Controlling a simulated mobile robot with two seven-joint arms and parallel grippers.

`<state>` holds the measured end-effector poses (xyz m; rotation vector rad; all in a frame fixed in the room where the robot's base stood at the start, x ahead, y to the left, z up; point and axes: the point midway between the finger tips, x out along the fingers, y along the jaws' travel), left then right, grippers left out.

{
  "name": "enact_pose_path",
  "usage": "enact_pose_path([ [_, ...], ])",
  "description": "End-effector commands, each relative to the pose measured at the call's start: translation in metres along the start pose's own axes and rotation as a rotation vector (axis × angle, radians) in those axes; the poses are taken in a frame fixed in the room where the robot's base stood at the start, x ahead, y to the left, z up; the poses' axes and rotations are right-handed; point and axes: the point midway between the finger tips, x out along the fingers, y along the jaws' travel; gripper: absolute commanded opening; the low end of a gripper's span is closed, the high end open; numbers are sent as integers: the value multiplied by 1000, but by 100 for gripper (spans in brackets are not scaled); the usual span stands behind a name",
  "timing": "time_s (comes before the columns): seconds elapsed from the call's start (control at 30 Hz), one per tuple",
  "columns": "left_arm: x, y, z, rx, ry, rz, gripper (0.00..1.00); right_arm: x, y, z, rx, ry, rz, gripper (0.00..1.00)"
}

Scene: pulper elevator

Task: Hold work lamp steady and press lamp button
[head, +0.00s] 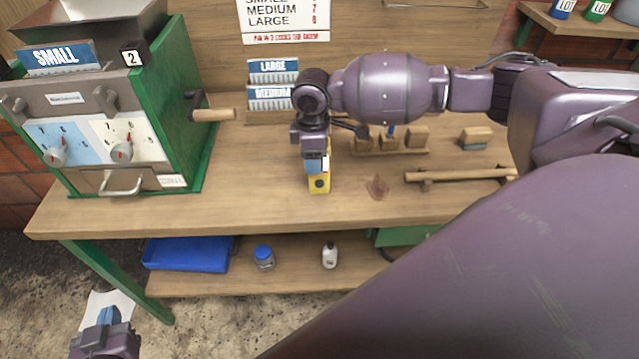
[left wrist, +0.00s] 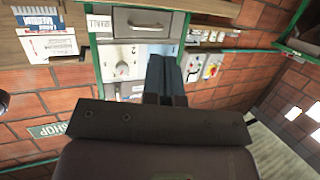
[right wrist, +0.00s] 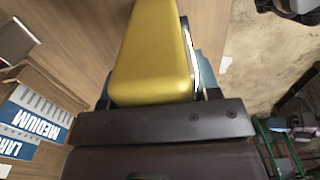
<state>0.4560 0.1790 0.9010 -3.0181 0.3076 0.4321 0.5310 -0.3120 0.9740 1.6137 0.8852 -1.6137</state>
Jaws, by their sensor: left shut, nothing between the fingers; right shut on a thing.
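The work lamp (head: 319,184) is a small yellow block with a dark round spot on its face, near the front middle of the bench. My right gripper (head: 316,163) reaches down from above and is shut on it. The lamp's yellow body (right wrist: 152,55) fills the upper middle of the right wrist view. Whether it touches the bench top I cannot tell. The button cannot be told for certain. My left gripper (head: 108,316) is shut and empty, low at the left, in front of the bench and well away from the lamp. Its closed fingers show in the left wrist view (left wrist: 166,80).
A green machine (head: 175,110) with dials and a wooden handle (head: 213,115) stands on the bench's left. Card racks (head: 272,72) stand behind the lamp. A wooden bar (head: 460,175) and small blocks lie right. The lower shelf (head: 290,278) holds a blue tray (head: 188,254) and bottles.

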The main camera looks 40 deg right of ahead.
Motion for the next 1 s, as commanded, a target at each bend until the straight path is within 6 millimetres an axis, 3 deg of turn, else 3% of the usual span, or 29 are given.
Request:
enact_pose_path([
  [0.2, 37, 62, -54, 24, 92, 136, 0, 0, 0, 0, 0, 0, 1, 26],
  [0.5, 64, 162, -114, 156, 184, 339, 0, 0, 0, 0, 0, 0, 0, 26],
  [0.8, 61, 276, -152, 435, 270, 555, 0, 0, 0, 0, 0, 0, 0, 26],
  [1.0, 43, 353, -148, 741, 332, 704, 0, 0, 0, 0, 0, 0, 0, 26],
])
